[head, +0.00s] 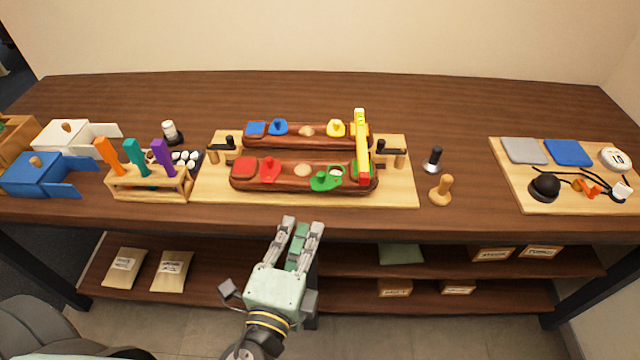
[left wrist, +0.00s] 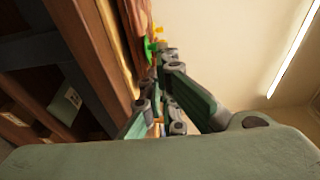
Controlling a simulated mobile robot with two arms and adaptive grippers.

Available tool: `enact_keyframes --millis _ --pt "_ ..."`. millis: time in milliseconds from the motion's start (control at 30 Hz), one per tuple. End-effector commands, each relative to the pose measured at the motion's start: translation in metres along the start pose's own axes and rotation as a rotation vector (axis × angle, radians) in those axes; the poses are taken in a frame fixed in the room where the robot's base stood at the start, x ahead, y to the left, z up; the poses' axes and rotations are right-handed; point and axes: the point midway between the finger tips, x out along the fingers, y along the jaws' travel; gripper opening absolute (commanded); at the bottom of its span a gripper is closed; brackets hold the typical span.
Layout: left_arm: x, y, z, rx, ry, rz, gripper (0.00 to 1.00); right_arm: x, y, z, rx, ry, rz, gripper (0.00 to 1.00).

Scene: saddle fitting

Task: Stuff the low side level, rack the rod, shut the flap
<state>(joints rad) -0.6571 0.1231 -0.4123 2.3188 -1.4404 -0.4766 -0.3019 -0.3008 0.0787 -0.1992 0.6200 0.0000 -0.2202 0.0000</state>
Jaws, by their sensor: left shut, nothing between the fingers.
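Two brown saddle panels lie on a light wooden board (head: 210,185). A yellow bar with a red near end (head: 362,145) lies across the right ends. A wooden rack (head: 150,187) holds orange, teal and purple handles. My left gripper (head: 303,226) is shut and empty, in front of the table edge.
Blue (head: 38,178) and white (head: 75,138) boxes stand at the left. A dark stamp (head: 432,160) and wooden peg (head: 440,190) stand right of the board. A tray (head: 520,190) at far right holds pads, a black dome and cables. The table's back is clear.

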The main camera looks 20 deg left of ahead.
Motion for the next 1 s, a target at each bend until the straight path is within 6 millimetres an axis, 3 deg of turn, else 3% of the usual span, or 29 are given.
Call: enact_keyframes --millis 133,500,700,1000 --pt "0.031 -0.008 0.000 0.001 0.000 -0.004 0.00 -0.022 -0.005 -0.005 0.002 0.005 -0.006 0.40" --pt "0.102 -0.004 0.000 0.000 0.001 -0.001 0.00 -0.049 -0.001 -0.007 0.000 0.004 -0.002 0.40" --pt "0.117 -0.001 0.000 -0.002 0.001 0.001 0.00 -0.053 0.003 -0.006 -0.002 0.003 0.002 0.40" --pt "0.119 0.000 0.000 -0.002 0.001 0.001 0.00 -0.052 0.004 -0.006 -0.003 0.001 0.003 0.40"
